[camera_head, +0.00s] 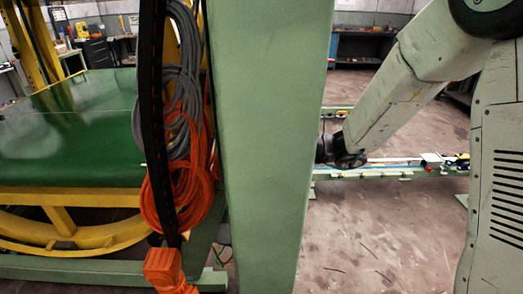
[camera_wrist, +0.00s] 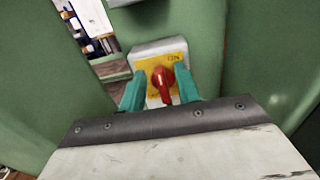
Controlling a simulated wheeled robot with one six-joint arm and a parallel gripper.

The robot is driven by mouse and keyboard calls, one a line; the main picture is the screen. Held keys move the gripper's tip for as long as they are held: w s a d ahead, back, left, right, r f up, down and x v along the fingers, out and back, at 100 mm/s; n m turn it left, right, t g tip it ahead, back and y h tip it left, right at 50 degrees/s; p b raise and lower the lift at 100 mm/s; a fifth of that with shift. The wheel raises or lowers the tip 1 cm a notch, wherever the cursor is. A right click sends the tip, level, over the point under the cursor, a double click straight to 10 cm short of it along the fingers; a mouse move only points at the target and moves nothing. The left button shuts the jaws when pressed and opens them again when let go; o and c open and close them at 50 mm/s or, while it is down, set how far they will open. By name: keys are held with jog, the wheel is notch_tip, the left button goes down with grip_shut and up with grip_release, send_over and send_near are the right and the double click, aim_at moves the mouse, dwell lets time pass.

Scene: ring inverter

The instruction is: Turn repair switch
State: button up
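The repair switch (camera_wrist: 181,45) is a grey box with a yellow plate and a red knob (camera_wrist: 163,80), seen in the wrist view on a green surface. My gripper (camera_wrist: 161,84) has two teal fingers, one on each side of the switch knob. The fingers are apart, with the red knob between them; a gap seems to show on both sides, and I see no clear contact. In the head view my gripper (camera_head: 345,157) is a dark shape partly hidden behind the green post, and the switch is hidden there.
A wide green post (camera_head: 265,140) fills the middle of the head view. Grey and orange cables (camera_head: 178,190) hang left of it, beside a green drum (camera_head: 75,125) with a yellow rim. A green rail (camera_head: 400,173) with small items lies behind my arm. Bare floor (camera_head: 375,240) shows at right.

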jog(key=shift+a, duration=0.2)
jog(key=c, duration=0.7)
